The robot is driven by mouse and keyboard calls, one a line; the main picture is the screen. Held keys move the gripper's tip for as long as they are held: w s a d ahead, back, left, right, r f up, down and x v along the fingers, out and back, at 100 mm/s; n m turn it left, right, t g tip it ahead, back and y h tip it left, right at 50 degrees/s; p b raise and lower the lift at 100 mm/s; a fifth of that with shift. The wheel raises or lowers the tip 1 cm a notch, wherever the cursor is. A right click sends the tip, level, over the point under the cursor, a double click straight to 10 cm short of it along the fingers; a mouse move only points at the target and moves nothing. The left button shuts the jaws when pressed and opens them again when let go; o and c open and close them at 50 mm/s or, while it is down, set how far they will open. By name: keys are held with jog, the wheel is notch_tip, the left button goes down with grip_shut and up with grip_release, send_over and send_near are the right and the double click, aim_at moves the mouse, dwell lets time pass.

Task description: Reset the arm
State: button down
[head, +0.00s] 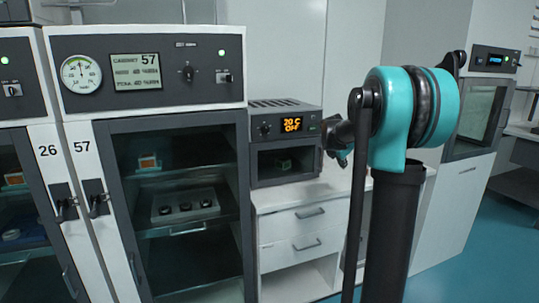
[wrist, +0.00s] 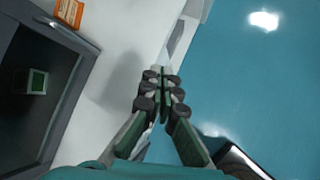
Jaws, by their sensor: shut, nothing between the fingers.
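My arm (head: 395,140), teal and black, stands at the right of the head view, its upper part raised in front of the counter. My gripper (wrist: 162,75) points away in the middle of the wrist view. Its green and grey fingers are together with nothing between them. It hangs over the white counter edge and the teal floor. In the head view my gripper is mostly hidden behind the arm; only a small dark and teal part shows beside the small oven.
Cabinet 57 (head: 148,68) and cabinet 26 (head: 16,90) stand at the left, doors shut. A small oven (head: 284,118) with an orange display sits on a white drawer counter (head: 300,222). Another cabinet (head: 480,115) stands at the right. Teal floor (head: 465,272) is clear at the lower right.

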jog(key=s+a+f+m+y, duration=0.1)
jog(key=s+a+f+m, duration=0.3)
jog(key=s, duration=0.9)
jog(key=s+a+f+m+g+y, duration=0.1)
jog(key=s+a+f+m, duration=0.4)
jog(key=s+f+m, duration=0.5)
jog(key=s+a+f+m+g+y, duration=0.1)
jog(key=s+a+f+m, duration=0.4)
jog(key=s, duration=1.1)
notch_tip(320, 180, down, 3)
jog(key=m+y, duration=0.1)
jog(key=m, duration=0.3)
jog(key=shift+s+a+r+y, duration=0.2)
jog(key=shift+s+a+y, duration=0.05)
jog(key=shift+s+y, duration=0.15)
